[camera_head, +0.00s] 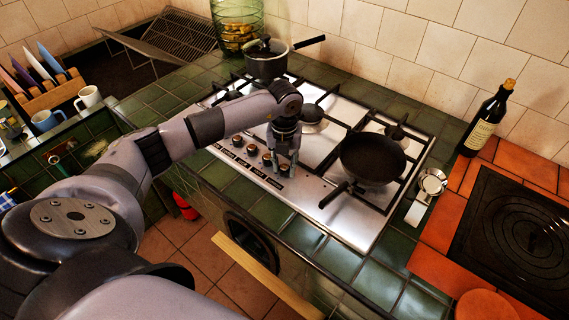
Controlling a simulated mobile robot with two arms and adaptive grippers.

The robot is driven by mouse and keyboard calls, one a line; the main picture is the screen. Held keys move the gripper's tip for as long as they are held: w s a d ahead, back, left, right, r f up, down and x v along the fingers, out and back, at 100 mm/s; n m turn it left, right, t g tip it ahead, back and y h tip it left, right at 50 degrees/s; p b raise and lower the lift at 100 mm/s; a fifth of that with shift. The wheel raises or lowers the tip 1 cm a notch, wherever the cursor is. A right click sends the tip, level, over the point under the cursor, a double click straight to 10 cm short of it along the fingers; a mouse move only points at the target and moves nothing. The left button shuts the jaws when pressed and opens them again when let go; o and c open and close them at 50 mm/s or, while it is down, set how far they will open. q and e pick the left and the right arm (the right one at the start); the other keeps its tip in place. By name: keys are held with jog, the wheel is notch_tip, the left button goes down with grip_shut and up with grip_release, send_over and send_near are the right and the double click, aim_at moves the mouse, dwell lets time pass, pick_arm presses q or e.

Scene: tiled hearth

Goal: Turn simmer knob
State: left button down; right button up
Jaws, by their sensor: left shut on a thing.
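The steel gas hob (310,194) is set in the green tiled counter, with a row of knobs along its front left edge. Several knobs show, among them one (237,141) at the far end and one (252,149) beside it. My left gripper (281,169) points down over the near end of this row, its fingers shut on the knob there, which they partly hide. I cannot read any marking that tells which knob is the simmer one. My right gripper is not in view.
A black frying pan (373,158) sits on the near right burner, its handle toward the front. A lidded pot (266,62) stands on the back left burner. A dark bottle (487,119) and a small metal cup (432,183) stand to the right.

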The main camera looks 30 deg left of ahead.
aim_at(284, 166)
pick_arm(q)
jog(key=c, duration=1.2)
grip_release()
jog(key=shift+c, duration=0.2)
jog(key=shift+r, duration=0.15)
notch_tip(284, 166, up, 12)
